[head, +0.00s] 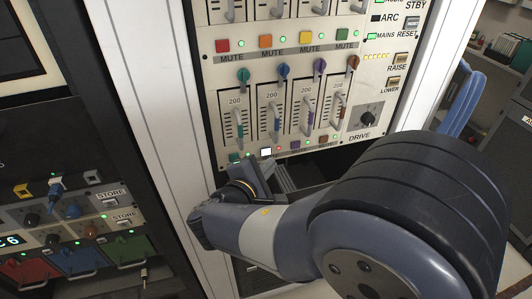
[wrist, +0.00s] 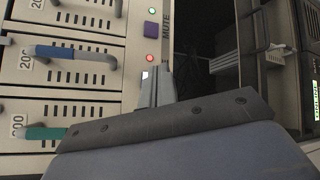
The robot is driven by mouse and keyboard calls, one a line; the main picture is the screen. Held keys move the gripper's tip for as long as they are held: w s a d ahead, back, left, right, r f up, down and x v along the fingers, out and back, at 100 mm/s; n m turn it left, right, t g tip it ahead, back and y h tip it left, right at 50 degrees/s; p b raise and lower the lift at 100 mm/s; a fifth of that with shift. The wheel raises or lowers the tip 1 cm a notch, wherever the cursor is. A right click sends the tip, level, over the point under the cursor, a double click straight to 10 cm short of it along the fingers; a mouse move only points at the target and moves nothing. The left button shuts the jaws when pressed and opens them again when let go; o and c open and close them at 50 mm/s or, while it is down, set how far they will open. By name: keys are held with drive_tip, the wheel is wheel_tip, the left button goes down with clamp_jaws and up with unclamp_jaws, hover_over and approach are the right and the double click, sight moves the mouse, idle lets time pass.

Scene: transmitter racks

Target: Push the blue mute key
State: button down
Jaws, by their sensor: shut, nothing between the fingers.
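The bottom row of mute keys runs along the lower edge of the rack panel in the head view, with a teal key (head: 234,157) at left, a purple key (head: 295,146) and a brown key (head: 322,140) to the right. The purple key also shows in the wrist view (wrist: 151,28). My gripper (wrist: 150,86) is shut and points at the panel between teal and purple. A small white patch shows at its tip; I cannot tell whether it is key or fingertip. No blue key face is visible there, and contact cannot be told.
Above are slotted modules with a blue handle (wrist: 72,54) and a green handle (wrist: 45,132). An upper row holds red, orange, yellow and green keys (head: 342,34). A drive knob (head: 368,119) is at right. A dark open bay (wrist: 205,45) lies below the panel.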

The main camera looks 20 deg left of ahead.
drive_tip(key=shift+s+d+b, duration=0.2)
drive_tip(key=shift+s+d, duration=0.45)
drive_tip(key=shift+s, duration=0.35)
drive_tip(key=shift+s+d+b, duration=0.15)
drive_tip(key=shift+s+d, duration=0.45)
drive_tip(key=shift+s, duration=0.4)
drive_tip(key=c, duration=2.2)
unclamp_jaws()
